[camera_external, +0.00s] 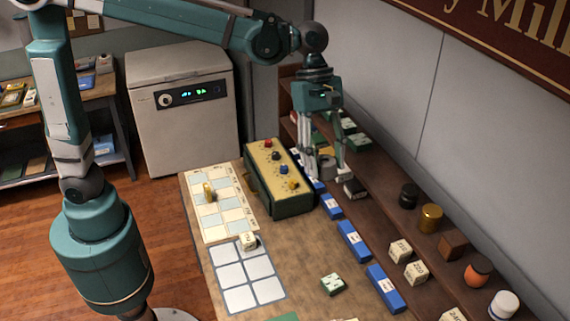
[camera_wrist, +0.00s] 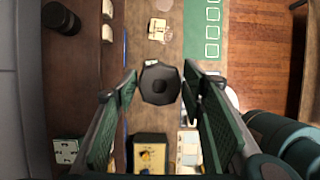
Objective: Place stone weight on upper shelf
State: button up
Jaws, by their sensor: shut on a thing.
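The weight sits between the fingertips in the wrist view. In the outside view my gripper (camera_external: 326,175) points down beside the shelf unit, just right of the green-and-tan button box; the weight is hard to make out there among the fingers. The brown stepped shelf (camera_external: 385,200) runs along the wall at the right. Which step counts as the upper one is not clear.
The button box (camera_external: 280,182) stands close left of my gripper. A black jar (camera_external: 408,195), gold jar (camera_external: 430,217), brown cube (camera_external: 453,245), orange jar (camera_external: 477,272) and white jar (camera_external: 505,303) line the shelf. Blue blocks (camera_external: 354,240) lie along its front. The table middle (camera_external: 300,260) is mostly clear.

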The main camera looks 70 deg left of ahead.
jog(key=shift+r, duration=0.25)
jog(key=shift+w, duration=0.1)
jog(key=p, duration=0.2)
send_over(389, 179)
jog(key=a, duration=0.2)
jog(key=shift+d+f, duration=0.15)
jog(key=shift+f, duration=1.45)
jog(key=shift+f, duration=0.1)
jog(key=shift+f, duration=1.85)
jog(key=shift+f, duration=0.15)
